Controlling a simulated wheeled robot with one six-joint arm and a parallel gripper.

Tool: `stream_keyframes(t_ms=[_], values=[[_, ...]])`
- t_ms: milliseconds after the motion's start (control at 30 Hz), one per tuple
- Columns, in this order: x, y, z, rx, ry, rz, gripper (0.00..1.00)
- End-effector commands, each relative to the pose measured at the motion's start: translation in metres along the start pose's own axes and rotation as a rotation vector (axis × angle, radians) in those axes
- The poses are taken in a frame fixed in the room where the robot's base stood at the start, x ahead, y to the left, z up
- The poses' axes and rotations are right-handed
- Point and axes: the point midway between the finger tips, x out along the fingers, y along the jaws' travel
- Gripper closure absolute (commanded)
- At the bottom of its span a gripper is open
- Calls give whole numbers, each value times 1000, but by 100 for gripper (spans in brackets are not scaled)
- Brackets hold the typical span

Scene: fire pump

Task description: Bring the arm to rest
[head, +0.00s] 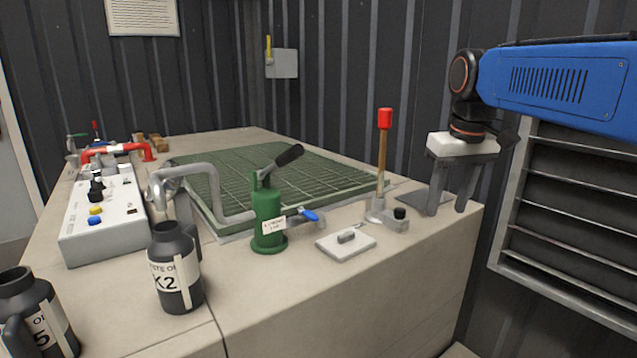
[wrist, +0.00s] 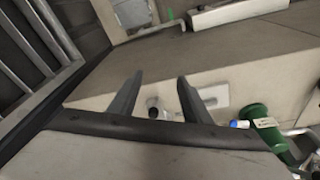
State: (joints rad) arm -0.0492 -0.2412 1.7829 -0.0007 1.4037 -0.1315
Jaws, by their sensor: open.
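My gripper (head: 447,208) hangs at the right end of the bench in the head view, fingers pointing down, open and empty. It is above or beside the bench's right corner; the exact gap to the top cannot be told. In the wrist view, the two dark fingers (wrist: 160,82) stand apart with nothing gripped between them. My blue arm (head: 560,85) reaches in from the upper right. The red-topped lever (head: 384,120) stands upright on its grey base to the left of my gripper, apart from it.
The green hand pump (head: 268,215), a small light plate (head: 346,241) and dark bottles (head: 175,275) stand on the bench (head: 290,300). A green grating (head: 230,180) lies behind them. A louvred vent (head: 570,200) is on the wall at right.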

Motion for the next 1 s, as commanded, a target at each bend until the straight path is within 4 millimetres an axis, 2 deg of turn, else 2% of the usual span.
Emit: stream_keyframes(t_ms=[33, 367, 600, 700, 833, 1000], values=[[6, -1, 19, 11, 12, 2, 56], [60, -9, 124, 81, 99, 16, 56], [114, -17, 198, 131, 161, 24, 56], [136, -20, 224, 149, 183, 26, 56], [157, -22, 247, 165, 205, 28, 56], [170, -24, 259, 175, 217, 29, 56]])
